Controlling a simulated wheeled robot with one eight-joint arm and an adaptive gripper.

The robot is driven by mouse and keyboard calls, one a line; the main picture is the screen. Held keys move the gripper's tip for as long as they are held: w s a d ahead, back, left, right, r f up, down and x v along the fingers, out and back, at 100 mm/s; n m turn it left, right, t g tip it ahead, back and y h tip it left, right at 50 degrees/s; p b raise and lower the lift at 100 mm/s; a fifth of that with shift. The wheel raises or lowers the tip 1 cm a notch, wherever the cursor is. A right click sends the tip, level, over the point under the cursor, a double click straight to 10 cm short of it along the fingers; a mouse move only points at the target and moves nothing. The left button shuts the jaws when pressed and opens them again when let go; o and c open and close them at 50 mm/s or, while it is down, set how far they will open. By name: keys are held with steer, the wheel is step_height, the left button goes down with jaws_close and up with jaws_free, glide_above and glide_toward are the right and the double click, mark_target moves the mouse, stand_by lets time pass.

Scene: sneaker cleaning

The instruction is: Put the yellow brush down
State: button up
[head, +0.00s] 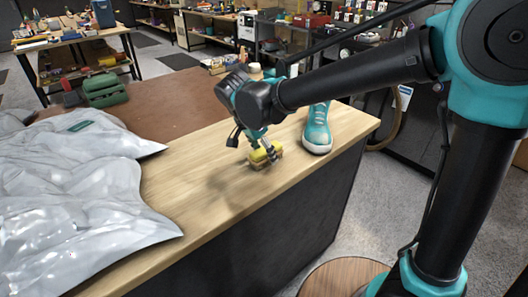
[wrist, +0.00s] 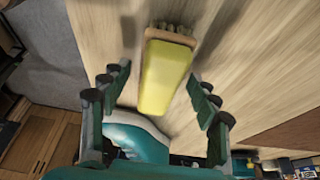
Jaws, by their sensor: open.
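The yellow brush (head: 261,158) is at the surface of the wooden bench top (head: 210,190), left of the teal sneaker (head: 317,130). In the wrist view the brush (wrist: 166,75) shows its yellow back, a wooden edge and dark bristles at the far end. My gripper (head: 264,146) is right over the brush. In the wrist view the fingers of my gripper (wrist: 160,82) are spread on either side of the brush, with gaps beside it. The sneaker (wrist: 140,132) is partly hidden behind my gripper there.
Grey plastic-like bags (head: 75,195) cover the left of the bench. A brown mat (head: 170,105) lies along its far side. A green toolbox-like object (head: 104,88) stands beyond. Bare wood lies between the bags and the brush.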

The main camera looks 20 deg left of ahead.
steer(key=v, duration=1.2)
steer(key=w+d+f+n, duration=0.1)
steer(key=w+d+f, duration=0.2)
steer(key=d, duration=0.4)
steer(key=w+d+f+n+g+y, duration=0.1)
steer(key=w+d+f, duration=0.25)
steer(key=d, duration=0.35)
steer(key=w+d+f+n, duration=0.15)
steer(key=d+f, duration=0.25)
steer(key=d, duration=0.4)
steer(key=s+d+f+n, duration=0.1)
steer(key=s+d+f, duration=0.1)
steer(key=d+f, duration=0.2)
steer(key=s+d+f+t, duration=0.1)
steer(key=s+d+f, duration=0.2)
steer(key=d, duration=0.7)
steer(key=s+d+f+n+y, duration=0.1)
steer(key=s+d+f, duration=0.1)
steer(key=d+f, duration=0.3)
steer(key=d, duration=0.2)
steer(key=shift+s+d+f+n, duration=0.15)
steer(key=shift+d+n, duration=0.2)
steer(key=shift+o, duration=0.3)
